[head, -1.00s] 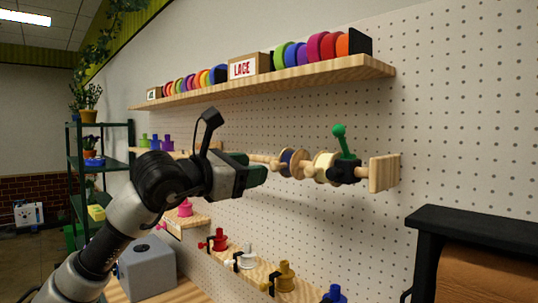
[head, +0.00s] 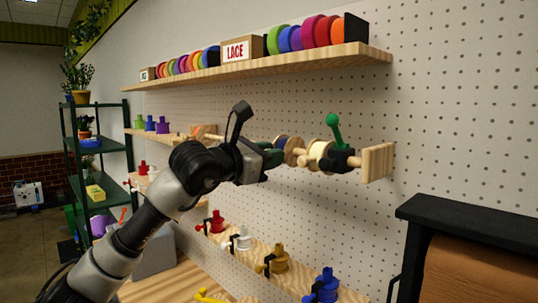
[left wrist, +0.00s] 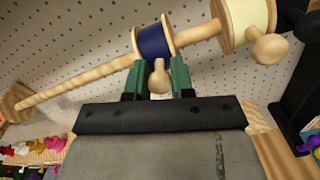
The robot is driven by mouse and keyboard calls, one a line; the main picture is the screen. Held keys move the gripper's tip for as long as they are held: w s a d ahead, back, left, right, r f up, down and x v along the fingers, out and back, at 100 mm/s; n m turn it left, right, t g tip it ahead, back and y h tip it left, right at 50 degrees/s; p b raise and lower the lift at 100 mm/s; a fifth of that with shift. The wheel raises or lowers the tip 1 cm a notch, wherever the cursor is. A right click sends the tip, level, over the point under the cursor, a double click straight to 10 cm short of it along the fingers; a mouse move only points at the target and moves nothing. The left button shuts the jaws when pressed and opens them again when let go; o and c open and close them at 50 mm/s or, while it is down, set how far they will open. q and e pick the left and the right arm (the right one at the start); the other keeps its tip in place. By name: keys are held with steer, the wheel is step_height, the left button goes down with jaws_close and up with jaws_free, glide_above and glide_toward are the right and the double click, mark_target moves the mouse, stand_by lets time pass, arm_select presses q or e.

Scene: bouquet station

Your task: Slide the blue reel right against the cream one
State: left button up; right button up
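The blue reel (left wrist: 155,42), dark blue with pale wooden flanges, sits on a wooden rod (left wrist: 75,85). It also shows in the head view (head: 282,142). The cream reel (left wrist: 247,20) is to its right on the same rod, with bare rod between them; it shows in the head view too (head: 316,151). My left gripper (left wrist: 158,82) has its green fingers on either side of the blue reel's wooden knob (left wrist: 159,77). A small gap shows at the left finger, so it looks open. My right gripper is not in view.
A black clamp with a green lever (head: 334,128) is on the rod right of the cream reel, before the wooden end block (head: 378,162). A ribbon shelf (head: 300,67) is above.

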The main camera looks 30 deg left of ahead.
arm_select(q)
jaws_close()
steer(key=d+b, duration=0.1)
steer(key=s+d+b, duration=0.1)
steer(key=shift+d, duration=0.3)
steer(key=shift+a, duration=0.1)
steer(key=o, duration=0.8)
jaws_free()
